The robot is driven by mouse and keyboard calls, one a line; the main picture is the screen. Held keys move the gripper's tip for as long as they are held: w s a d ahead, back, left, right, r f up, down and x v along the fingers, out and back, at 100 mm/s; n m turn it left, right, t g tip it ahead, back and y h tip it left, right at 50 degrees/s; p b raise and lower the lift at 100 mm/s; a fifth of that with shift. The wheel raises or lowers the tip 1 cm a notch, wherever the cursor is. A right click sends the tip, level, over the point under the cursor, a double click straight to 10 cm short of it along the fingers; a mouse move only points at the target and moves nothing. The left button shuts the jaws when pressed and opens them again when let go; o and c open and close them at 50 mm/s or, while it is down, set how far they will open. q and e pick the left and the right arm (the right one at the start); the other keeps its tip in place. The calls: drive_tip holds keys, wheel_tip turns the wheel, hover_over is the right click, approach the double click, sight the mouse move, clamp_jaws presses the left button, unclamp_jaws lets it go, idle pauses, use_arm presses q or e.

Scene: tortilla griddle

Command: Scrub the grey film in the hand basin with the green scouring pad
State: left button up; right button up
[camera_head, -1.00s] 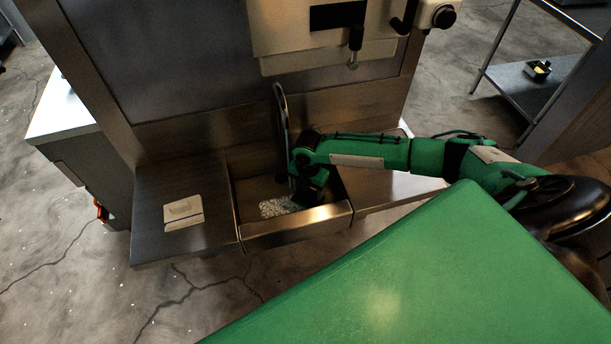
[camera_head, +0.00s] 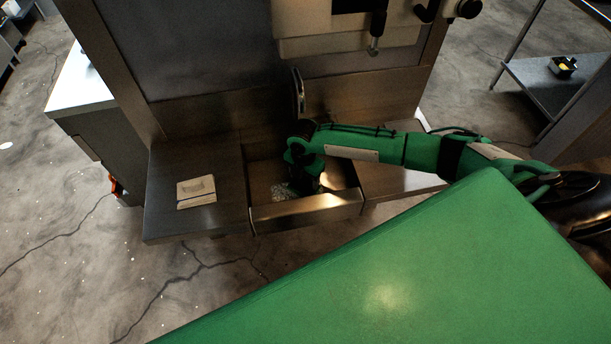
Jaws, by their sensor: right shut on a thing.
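The hand basin (camera_head: 307,214) is a steel sink set between two steel counters. A pale, speckled grey film patch (camera_head: 283,190) shows on its floor, left of my right gripper, which covers part of the floor. My right gripper (camera_head: 306,187) is down inside the basin, pointing downward and shut. The green scouring pad in it cannot be made out; the dark gripper and shadow hide it. Contact with the film cannot be told. My left gripper is not in view.
A curved faucet (camera_head: 299,92) rises at the back of the basin. A light folded cloth or packet (camera_head: 196,191) lies on the left counter (camera_head: 160,215). A white-topped cabinet (camera_head: 80,85) stands at left. A pale dispenser-like unit (camera_head: 345,35) hangs above.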

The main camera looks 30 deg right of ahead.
drive_tip(key=shift+w+a, duration=0.2)
drive_tip(key=shift+a, duration=0.6)
drive_tip(key=shift+w+a, duration=0.25)
drive_tip(key=shift+a, duration=0.55)
drive_tip(key=shift+w+a, duration=0.2)
drive_tip(key=shift+a, duration=0.6)
drive_tip(key=shift+w+a+f, duration=0.1)
drive_tip(key=shift+w+a, duration=0.1)
drive_tip(key=shift+a, duration=0.55)
drive_tip(key=shift+w+a+r, duration=0.1)
drive_tip(key=shift+w+a, duration=0.05)
drive_tip(key=shift+a, duration=0.6)
drive_tip(key=shift+w+a+f, duration=0.1)
drive_tip(key=shift+w+a, duration=0.1)
drive_tip(key=shift+a, duration=0.55)
drive_tip(key=shift+s+d, duration=0.1)
drive_tip(key=d+p, duration=0.1)
drive_tip(key=d, duration=0.1)
drive_tip(key=s+d, duration=0.1)
drive_tip(key=d, duration=0.1)
drive_tip(key=shift+p, duration=0.35)
drive_tip(key=shift+s+d, duration=0.15)
drive_tip(key=shift+d, duration=0.3)
